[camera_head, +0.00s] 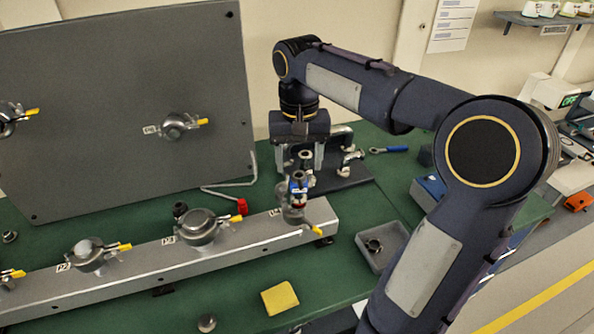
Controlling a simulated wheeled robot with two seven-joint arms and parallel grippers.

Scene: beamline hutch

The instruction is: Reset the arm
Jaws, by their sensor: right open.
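My right arm comes in from the lower right and bends over the green bench. Its right gripper (301,160) points down with its two fingers apart. It is in front of a dark stand with metal fittings (345,170), above the right end of the grey rail. A small fitting with blue and red parts (298,187) shows just below the fingers. I cannot tell from this view whether the fingers touch anything. My left gripper is not in view.
A grey rail (130,271) with several yellow-handled clamps crosses the green bench (230,300). A grey upright panel (110,110) stands at the back left. A yellow block (280,298) lies in front. A small grey tray (392,236) and blue-handled tool (390,150) are near my arm.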

